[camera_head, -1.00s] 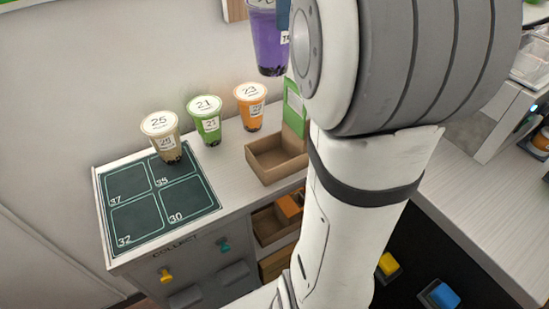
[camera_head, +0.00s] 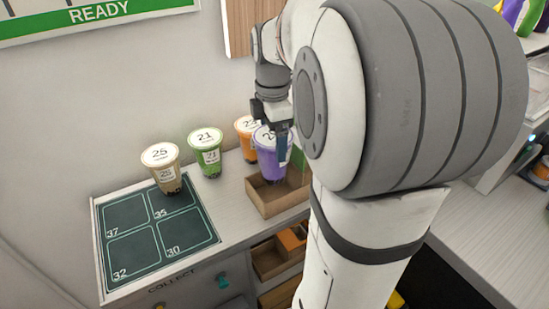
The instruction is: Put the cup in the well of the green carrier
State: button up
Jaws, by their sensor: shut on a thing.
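The purple cup (camera_head: 268,162) has a white lid and a label. My gripper (camera_head: 277,128) is shut on it near its rim, and my arm hides the cup's right side in part. The carrier is an open brown cardboard box (camera_head: 276,203) on the counter, with a green back panel (camera_head: 299,158) mostly hidden behind my arm. The cup appears upright at the carrier's well, its lower end at or just inside the box opening. I cannot tell whether it touches the bottom.
Cups 25 (camera_head: 163,167), 21 (camera_head: 206,152) and an orange one (camera_head: 246,136) stand left of and behind the carrier. A dark mat (camera_head: 127,215) with numbered squares lies at the left. Brown boxes sit on shelves below the counter (camera_head: 232,206).

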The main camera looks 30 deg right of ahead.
jog(key=shift+f, duration=3.55)
jog(key=o, duration=1.6)
jog(key=shift+o, duration=0.2)
